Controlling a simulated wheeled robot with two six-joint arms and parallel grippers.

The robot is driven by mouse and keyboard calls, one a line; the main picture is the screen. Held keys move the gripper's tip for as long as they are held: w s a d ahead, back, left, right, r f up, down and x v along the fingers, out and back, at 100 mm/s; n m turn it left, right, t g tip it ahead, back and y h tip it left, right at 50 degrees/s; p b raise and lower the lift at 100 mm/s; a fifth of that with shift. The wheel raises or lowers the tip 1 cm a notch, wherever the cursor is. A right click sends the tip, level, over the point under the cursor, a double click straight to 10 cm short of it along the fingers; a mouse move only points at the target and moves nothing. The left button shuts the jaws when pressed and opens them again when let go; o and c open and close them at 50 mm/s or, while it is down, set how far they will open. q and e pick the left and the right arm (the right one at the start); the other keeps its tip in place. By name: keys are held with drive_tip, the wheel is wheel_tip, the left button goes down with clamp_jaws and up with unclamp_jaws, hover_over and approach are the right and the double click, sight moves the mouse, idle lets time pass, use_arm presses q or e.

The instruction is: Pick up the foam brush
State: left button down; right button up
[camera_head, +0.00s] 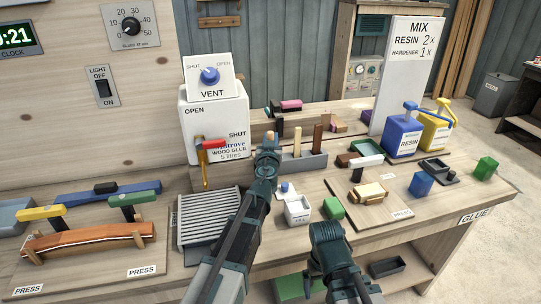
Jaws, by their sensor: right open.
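I cannot single out the foam brush for certain. Two upright wooden handles, a pale one (297,140) and a brown one (317,138), stand in a grey holder (313,161) at the middle of the bench. Their lower ends are hidden in the holder. My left gripper (268,151) reaches in just left of the holder, in front of the glue container; its fingers are too small to read, and a small orange-tan piece shows at its tip. My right gripper (328,232) is open near the bench's front edge, well short of the holder, with its fingertips hard to make out.
A white glue container (215,125) stands left of the holder. A ridged grey tray (207,222) and a white fill cup (298,211) lie nearer. A white roller (367,161), blue resin can (403,138) and yellow can (434,130) are right. A press (90,240) is at left.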

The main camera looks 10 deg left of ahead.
drive_tip(key=shift+r, duration=0.25)
wheel_tip(320, 180, up, 28)
drive_tip(key=p, duration=2.8)
drive_tip(key=shift+f, duration=0.2)
